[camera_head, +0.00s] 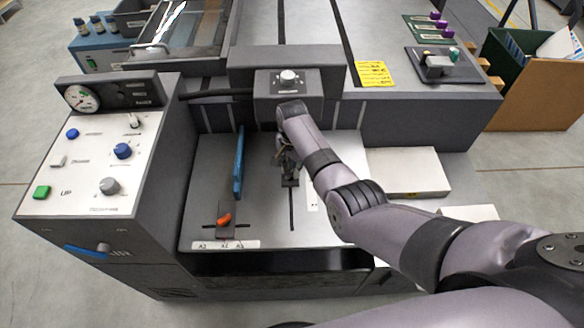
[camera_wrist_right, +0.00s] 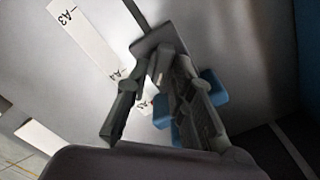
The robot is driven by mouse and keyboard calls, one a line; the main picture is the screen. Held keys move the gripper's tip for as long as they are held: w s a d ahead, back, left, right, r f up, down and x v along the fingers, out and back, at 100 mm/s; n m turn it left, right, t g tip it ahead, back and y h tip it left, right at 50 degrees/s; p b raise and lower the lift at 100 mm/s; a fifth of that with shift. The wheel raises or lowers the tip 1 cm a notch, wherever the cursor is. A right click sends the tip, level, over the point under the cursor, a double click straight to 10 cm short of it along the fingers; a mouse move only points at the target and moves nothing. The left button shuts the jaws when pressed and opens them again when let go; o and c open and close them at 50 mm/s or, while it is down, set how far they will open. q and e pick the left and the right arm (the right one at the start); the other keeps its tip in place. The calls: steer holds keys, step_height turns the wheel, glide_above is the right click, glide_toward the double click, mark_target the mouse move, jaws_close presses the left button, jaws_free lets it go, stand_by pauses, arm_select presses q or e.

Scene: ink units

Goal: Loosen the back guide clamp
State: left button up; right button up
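My right gripper (camera_head: 286,160) points down over the slotted plate, at a small dark base (camera_head: 290,182) on the slot; in the right wrist view its fingers (camera_wrist_right: 157,68) converge over that dark base (camera_wrist_right: 150,44). A blue part (camera_wrist_right: 213,88) shows behind the fingers. The back guide clamp is not clear; the fingers hide most of that spot. I cannot tell whether they grip it. A blue upright guide (camera_head: 239,165) stands to the left, with an orange clamp lever (camera_head: 224,220) near its front end. My left gripper is not in view.
A control panel (camera_head: 90,165) with knobs and buttons stands at the left. A grey housing with a white knob (camera_head: 289,78) overhangs the plate's back. White paper stacks (camera_head: 405,172) lie to the right, beside my arm. The plate between guide and gripper is clear.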

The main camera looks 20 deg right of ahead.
jaws_close()
steer(key=shift+r, duration=0.1)
stand_by(0.4)
steer(key=n+p, duration=0.1)
steer(key=n, duration=0.1)
steer(key=shift+w+n, duration=0.1)
steer(key=shift+n, duration=0.3)
steer(key=n, duration=0.2)
steer(key=n+p, duration=0.1)
steer(key=n, duration=0.1)
steer(key=shift+w+a+n, duration=0.15)
steer(key=shift+a+n, duration=0.05)
steer(key=shift+n, duration=0.1)
steer(key=n+p, duration=0.1)
steer(key=n, duration=0.4)
steer(key=shift+a, duration=0.2)
steer(key=shift+a+n, duration=0.2)
steer(key=shift+n, duration=2.6)
